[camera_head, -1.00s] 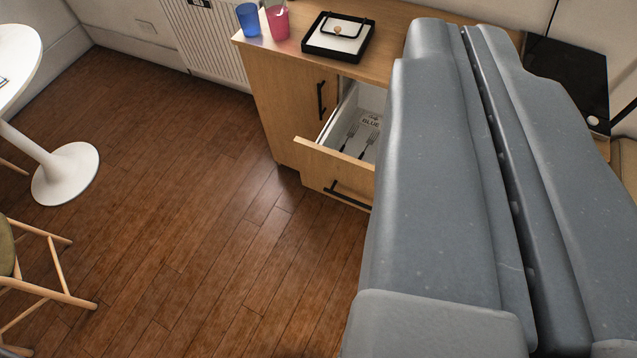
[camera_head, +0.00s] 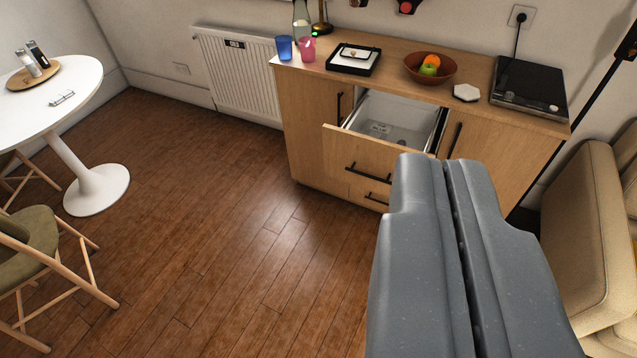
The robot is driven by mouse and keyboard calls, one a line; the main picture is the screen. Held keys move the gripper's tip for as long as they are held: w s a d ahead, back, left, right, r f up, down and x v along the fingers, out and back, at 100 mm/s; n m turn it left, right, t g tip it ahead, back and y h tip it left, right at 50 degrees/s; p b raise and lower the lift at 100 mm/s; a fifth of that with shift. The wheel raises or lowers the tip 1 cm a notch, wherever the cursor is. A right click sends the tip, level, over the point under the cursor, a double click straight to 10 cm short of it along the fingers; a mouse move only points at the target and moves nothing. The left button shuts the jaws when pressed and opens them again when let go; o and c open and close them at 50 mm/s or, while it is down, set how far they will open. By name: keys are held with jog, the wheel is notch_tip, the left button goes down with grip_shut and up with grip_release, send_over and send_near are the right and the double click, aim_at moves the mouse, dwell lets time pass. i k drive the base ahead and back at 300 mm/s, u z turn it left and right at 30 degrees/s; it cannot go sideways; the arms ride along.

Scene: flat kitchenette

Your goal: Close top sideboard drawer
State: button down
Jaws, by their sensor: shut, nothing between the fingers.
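The wooden sideboard (camera_head: 308,118) stands against the back wall. Its top drawer (camera_head: 366,156) is pulled out toward me, with a black bar handle on its front and a white inside that holds a label and small items. A lower drawer front with a black handle (camera_head: 377,198) sits below it. My grey gripper (camera_head: 443,160) is large in the foreground at lower right, its two fingers side by side and shut.
On the sideboard are cups (camera_head: 285,48), a black tray (camera_head: 354,58), a fruit bowl (camera_head: 430,69) and a dark hob (camera_head: 530,88). A round white table (camera_head: 80,82) and chair (camera_head: 45,250) are left. A beige sofa (camera_head: 590,230) is right. The wooden floor (camera_head: 215,240) is clear.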

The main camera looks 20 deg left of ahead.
aim_at(352, 157)
jog(key=z, duration=0.45)
jog(key=i, duration=1.65)
jog(key=u, duration=0.6)
